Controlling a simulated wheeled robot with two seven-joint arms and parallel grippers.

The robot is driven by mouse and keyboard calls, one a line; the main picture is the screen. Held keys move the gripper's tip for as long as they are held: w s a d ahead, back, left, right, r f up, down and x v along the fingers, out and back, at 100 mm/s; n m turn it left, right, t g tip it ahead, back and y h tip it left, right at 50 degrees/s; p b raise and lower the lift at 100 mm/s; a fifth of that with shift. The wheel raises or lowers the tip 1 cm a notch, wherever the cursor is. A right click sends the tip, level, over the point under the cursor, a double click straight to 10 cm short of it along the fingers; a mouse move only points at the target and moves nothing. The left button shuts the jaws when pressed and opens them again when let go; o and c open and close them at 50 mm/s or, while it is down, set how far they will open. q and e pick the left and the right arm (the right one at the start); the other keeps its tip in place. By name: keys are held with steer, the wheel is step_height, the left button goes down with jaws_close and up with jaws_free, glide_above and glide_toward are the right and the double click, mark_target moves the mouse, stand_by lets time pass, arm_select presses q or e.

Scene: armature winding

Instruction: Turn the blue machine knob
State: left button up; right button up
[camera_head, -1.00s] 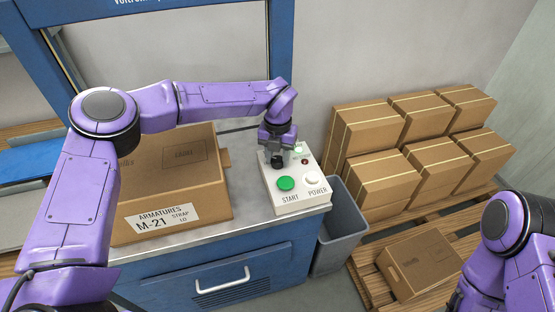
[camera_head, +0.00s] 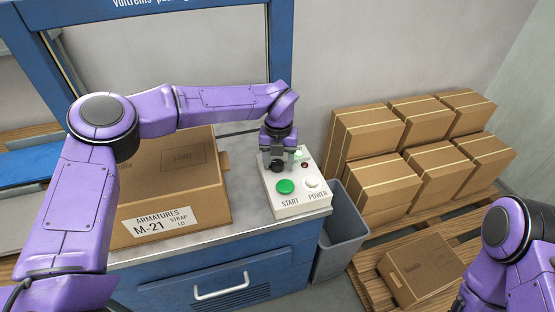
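The white control box (camera_head: 298,207) stands on the machine's metal top at its right corner. It carries a green START button (camera_head: 285,187), a white POWER button (camera_head: 312,183), a small red lamp (camera_head: 305,165) and a pale green light behind. My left gripper (camera_head: 277,164) points down over the box's rear left part, behind the START button. Its fingers are dark and small, so I cannot tell whether they are open or touching anything. No blue knob shows; the spot under the gripper is hidden. My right arm is at the lower right, its gripper out of view.
A cardboard carton marked ARMATURES M-21 (camera_head: 180,195) sits left of the control box, under my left arm. A blue machine frame (camera_head: 281,50) rises behind. A grey bin (camera_head: 342,235) and a pallet (camera_head: 425,225) with several cartons are on the right.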

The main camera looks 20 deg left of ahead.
mark_target(276, 162)
arm_select(q)
steer(key=shift+w+a+f, duration=0.15)
steer(key=shift+a, duration=0.15)
step_height(276, 162, up, 10)
steer(key=b, duration=0.1)
steer(key=shift+r, duration=0.2)
steer(key=shift+a, duration=0.1)
stand_by(0.4)
